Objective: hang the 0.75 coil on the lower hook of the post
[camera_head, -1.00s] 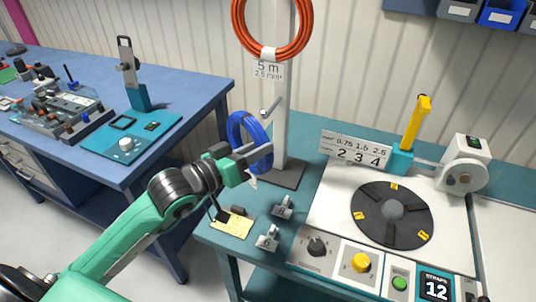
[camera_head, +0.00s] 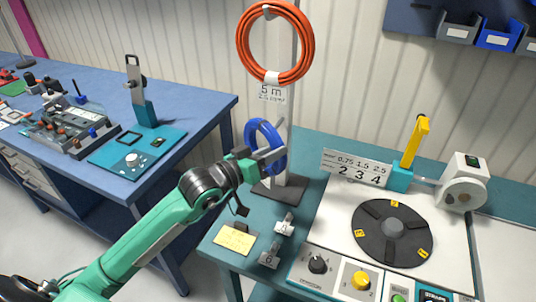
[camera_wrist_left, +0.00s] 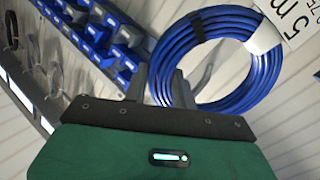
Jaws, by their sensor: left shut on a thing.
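My left gripper (camera_head: 270,157) is shut on the blue coil (camera_head: 250,134), gripping its lower right side. The coil hangs roughly upright just left of the grey post (camera_head: 294,110). The lower hook (camera_head: 281,122) is a short peg beside the coil's upper right edge; I cannot tell whether it is inside the ring. In the left wrist view the blue coil (camera_wrist_left: 184,50) has a black band and a white tag, and a curved grey piece shows within its ring. My right gripper is not in view.
An orange coil (camera_head: 304,66) with a 5 m tag hangs higher on the post. The post's dark base (camera_head: 270,193) stands on the teal bench. A machine with a dark turntable (camera_head: 372,240) stands right. Small metal blocks and a yellow note (camera_head: 234,240) lie in front.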

